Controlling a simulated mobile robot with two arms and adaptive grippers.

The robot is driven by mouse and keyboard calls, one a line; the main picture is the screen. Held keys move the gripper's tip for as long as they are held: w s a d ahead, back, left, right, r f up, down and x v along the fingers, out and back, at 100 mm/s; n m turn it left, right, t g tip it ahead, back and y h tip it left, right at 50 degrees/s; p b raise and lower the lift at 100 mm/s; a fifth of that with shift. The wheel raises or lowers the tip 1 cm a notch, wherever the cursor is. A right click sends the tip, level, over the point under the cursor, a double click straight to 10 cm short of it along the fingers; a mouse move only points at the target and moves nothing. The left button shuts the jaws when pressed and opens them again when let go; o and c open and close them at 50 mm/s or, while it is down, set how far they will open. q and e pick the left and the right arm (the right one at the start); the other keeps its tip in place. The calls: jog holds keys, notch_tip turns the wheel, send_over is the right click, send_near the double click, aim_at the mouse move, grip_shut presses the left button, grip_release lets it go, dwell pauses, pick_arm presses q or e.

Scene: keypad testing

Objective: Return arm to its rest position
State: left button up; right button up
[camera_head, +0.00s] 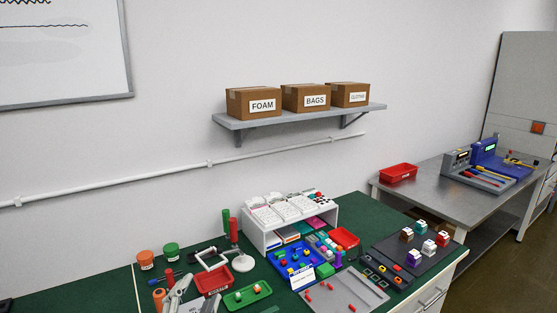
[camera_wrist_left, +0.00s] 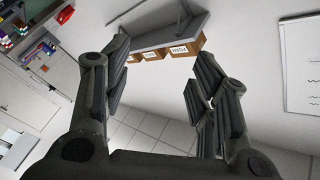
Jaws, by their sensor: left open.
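My left gripper (camera_wrist_left: 156,70) shows in the left wrist view with its two dark fingers spread wide apart. Nothing is between the fingers. Beyond them are the pale wall and the wall shelf (camera_wrist_left: 178,35), seen upside down, so the gripper is apart from the bench. My right gripper is in neither view.
A green-topped bench (camera_head: 85,292) holds a white keypad rack (camera_head: 265,240), a blue tray (camera_head: 278,266), a red bin (camera_head: 213,281) and a clamp (camera_head: 241,262). A metal table (camera_head: 420,187) stands at right. Boxes sit on the wall shelf (camera_head: 300,116). The bench's left part is mostly clear.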

pick_arm(q)
jog(key=s+a+f+n+g+y, duration=0.3)
jog(key=s+a+f+n+g, duration=0.15)
jog(key=f, duration=0.45)
jog(key=s+f+n+g+h, duration=0.1)
jog(key=s+f+n+g, duration=0.1)
jog(key=s+f+g, duration=0.65)
jog(key=s+f+n+g, duration=0.2)
jog(key=s+f, duration=0.4)
jog(key=s, duration=0.7)
notch_tip(320, 180, down, 27)
jog(key=s+g, duration=0.1)
jog(key=s, duration=0.2)
jog(key=s+a+f+g, duration=0.1)
jog(key=s+a+f, duration=0.1)
jog(key=s+f, duration=1.2)
jog(key=shift+s+a+f+g, duration=0.2)
jog(key=shift+s+f+g, duration=0.1)
jog(key=shift+s, duration=0.5)
jog(key=shift+m, duration=0.25)
